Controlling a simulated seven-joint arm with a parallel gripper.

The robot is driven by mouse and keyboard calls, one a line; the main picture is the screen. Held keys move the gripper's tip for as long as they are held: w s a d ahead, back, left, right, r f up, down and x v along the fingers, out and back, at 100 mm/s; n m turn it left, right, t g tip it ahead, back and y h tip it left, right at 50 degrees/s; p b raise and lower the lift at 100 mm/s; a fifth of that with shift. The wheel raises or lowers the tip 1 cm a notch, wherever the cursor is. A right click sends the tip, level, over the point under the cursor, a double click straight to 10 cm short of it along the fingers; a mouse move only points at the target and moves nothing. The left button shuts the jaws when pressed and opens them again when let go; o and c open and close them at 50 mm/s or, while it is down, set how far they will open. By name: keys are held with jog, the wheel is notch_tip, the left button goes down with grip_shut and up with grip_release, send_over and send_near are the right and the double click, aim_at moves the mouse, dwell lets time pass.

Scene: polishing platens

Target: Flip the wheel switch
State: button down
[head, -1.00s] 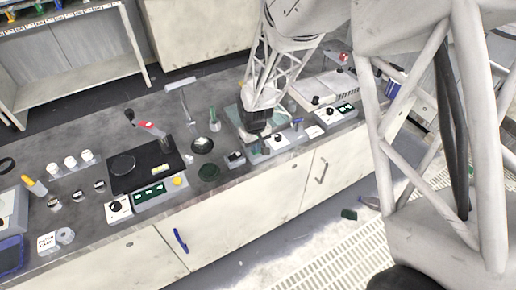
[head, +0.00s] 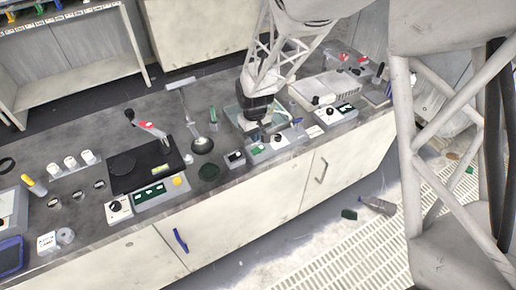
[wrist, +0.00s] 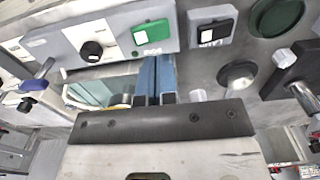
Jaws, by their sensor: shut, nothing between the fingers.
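My gripper (wrist: 155,68) is shut and empty, its two blue fingers side by side in the wrist view. Their tips are just short of the front panel (wrist: 118,26) of a grey polishing unit, close to a green rocker switch (wrist: 152,31). A black knob (wrist: 92,50) sits on the same panel. I cannot read which switch is marked for the wheel.
A small box with a black rocker (wrist: 212,32) stands beside the panel. A second unit with a black platen (head: 122,165) and green switches is at left. A white unit (head: 327,90) is at right. A dark round pad (head: 209,172) lies on the bench.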

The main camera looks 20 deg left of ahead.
jog(key=shift+r, duration=0.6)
jog(key=s+d+r+m+t, duration=0.1)
jog(key=s+d+r+m, duration=0.15)
jog(key=d+r, duration=0.7)
jog(key=s+d+r+m, duration=0.2)
jog(key=s+d+r, duration=0.2)
jog(key=d+r, duration=0.55)
jog(key=s+d+r+m, duration=0.2)
jog(key=s+d+r, duration=0.1)
jog(key=s+d, duration=0.6)
jog(key=s+d+r+m+t, duration=0.1)
jog(key=s+d+r+m, duration=0.1)
jog(key=s+d, duration=0.7)
jog(key=shift+s+r+m+t, duration=0.3)
jog(key=shift+s+r+m, duration=0.05)
jog(key=shift+s+r, duration=0.55)
